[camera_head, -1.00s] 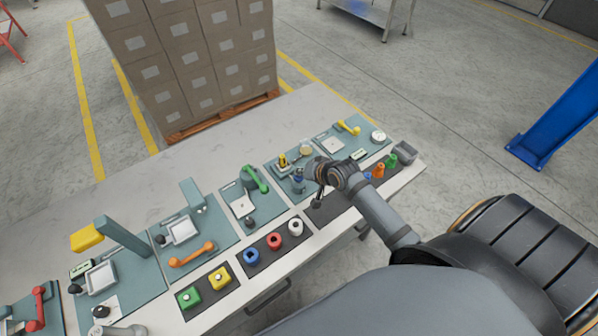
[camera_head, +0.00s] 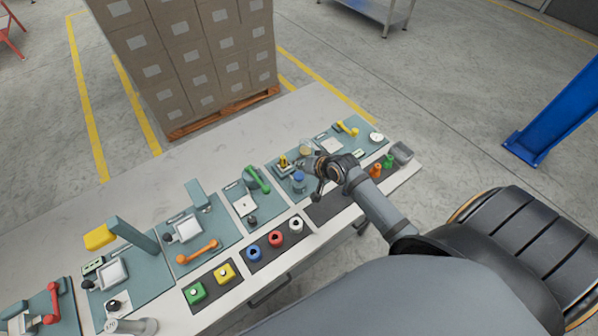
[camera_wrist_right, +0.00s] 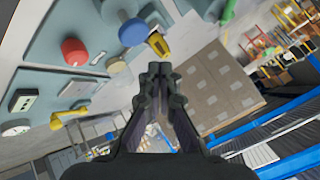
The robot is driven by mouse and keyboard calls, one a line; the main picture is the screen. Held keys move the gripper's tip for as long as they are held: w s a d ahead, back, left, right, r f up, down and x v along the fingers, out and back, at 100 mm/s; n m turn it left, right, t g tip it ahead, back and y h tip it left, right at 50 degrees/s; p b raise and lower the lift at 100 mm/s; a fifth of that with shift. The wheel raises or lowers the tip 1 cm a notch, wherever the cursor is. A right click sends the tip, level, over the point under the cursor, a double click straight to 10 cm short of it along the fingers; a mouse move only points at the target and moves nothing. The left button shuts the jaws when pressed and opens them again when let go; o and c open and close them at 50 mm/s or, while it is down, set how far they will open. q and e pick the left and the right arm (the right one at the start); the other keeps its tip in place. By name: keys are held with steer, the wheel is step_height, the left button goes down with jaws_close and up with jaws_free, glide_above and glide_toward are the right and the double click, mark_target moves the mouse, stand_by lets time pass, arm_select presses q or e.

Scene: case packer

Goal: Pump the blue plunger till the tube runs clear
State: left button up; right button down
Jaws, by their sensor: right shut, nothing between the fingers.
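The blue plunger (camera_head: 298,182) stands on a teal station plate near the right end of the bench. In the right wrist view its round blue head (camera_wrist_right: 133,32) is just left of and beyond my fingertips. My right gripper (camera_head: 301,163) is beside it, shut and empty; the closed fingertips (camera_wrist_right: 160,68) show apart from the blue head. A tan, round-topped vessel (camera_head: 306,149) stands behind on the plate; I cannot tell whether it is the tube. The contents of any tube cannot be made out. My left gripper is not in view.
A yellow part (camera_head: 283,161) is close to the plunger, and a green lever (camera_head: 257,180) is on the plate to its left. Colored blocks and rings lie along the front edge. The bench behind the plates (camera_head: 220,150) is clear; stacked boxes (camera_head: 200,60) stand beyond.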

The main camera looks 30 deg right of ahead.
steer(key=shift+r+p, duration=0.4)
steer(key=shift+r, duration=1)
steer(key=shift+f, duration=0.1)
